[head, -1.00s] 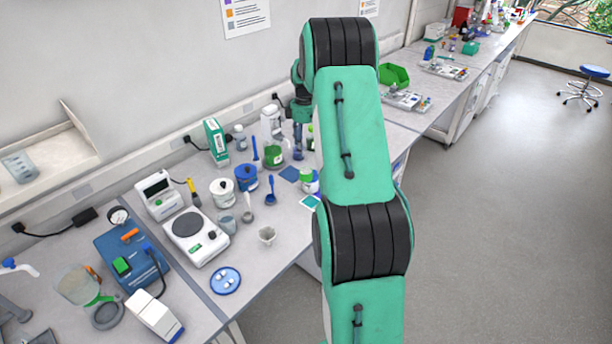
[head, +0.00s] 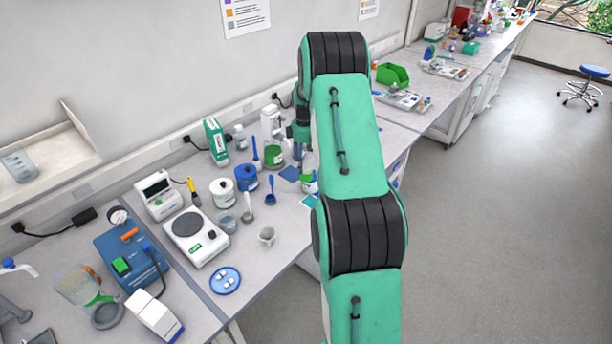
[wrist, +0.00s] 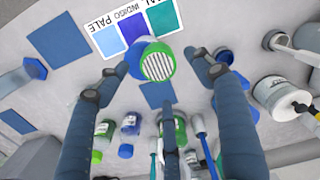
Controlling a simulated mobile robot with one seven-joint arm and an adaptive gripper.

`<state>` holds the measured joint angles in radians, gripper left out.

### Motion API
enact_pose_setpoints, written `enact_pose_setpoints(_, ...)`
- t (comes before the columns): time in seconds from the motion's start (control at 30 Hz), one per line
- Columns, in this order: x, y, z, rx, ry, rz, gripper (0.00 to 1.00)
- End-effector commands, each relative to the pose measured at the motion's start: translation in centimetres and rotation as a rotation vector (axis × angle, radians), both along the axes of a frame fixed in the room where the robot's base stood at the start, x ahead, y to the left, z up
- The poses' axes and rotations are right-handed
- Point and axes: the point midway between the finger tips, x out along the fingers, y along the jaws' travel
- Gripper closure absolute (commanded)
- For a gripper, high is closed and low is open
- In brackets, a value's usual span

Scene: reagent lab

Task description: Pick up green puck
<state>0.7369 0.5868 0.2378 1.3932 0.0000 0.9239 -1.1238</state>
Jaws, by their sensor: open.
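A round green piece (wrist: 157,63) with a pale striped top, which looks like the green puck, shows between my fingers in the wrist view. A blue rounded piece (wrist: 134,57) sits against its left side, partly hidden by it. My gripper (wrist: 155,72) is open, with a finger on each side of the green piece and a gap to it. Another dark finger stands below it in the picture. I cannot tell how far above the bench the fingertips are. In the head view a green and white thing (head: 309,183) is partly hidden by my arm.
A colour card (wrist: 107,40) lies just behind the green piece, with blue squares (wrist: 60,40) nearby. Jars, a green-labelled pot (wrist: 175,128) and a blue spoon (head: 270,188) crowd the bench. A white balance (head: 195,236) stands left. The front edge has free room.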

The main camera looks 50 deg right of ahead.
Motion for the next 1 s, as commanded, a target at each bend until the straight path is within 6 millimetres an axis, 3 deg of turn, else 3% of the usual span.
enact_pose_setpoints(0.23, -0.1, 0.0, -0.7, 0.001, 0.001, 0.0, 0.33)
enact_pose_setpoints(0.63, -0.5, -0.2, -4.8, 0.001, 0.0, 0.0, 0.33)
enact_pose_setpoints(1.0, -0.4, -0.2, -5.2, -0.001, 0.0, 0.0, 0.33)
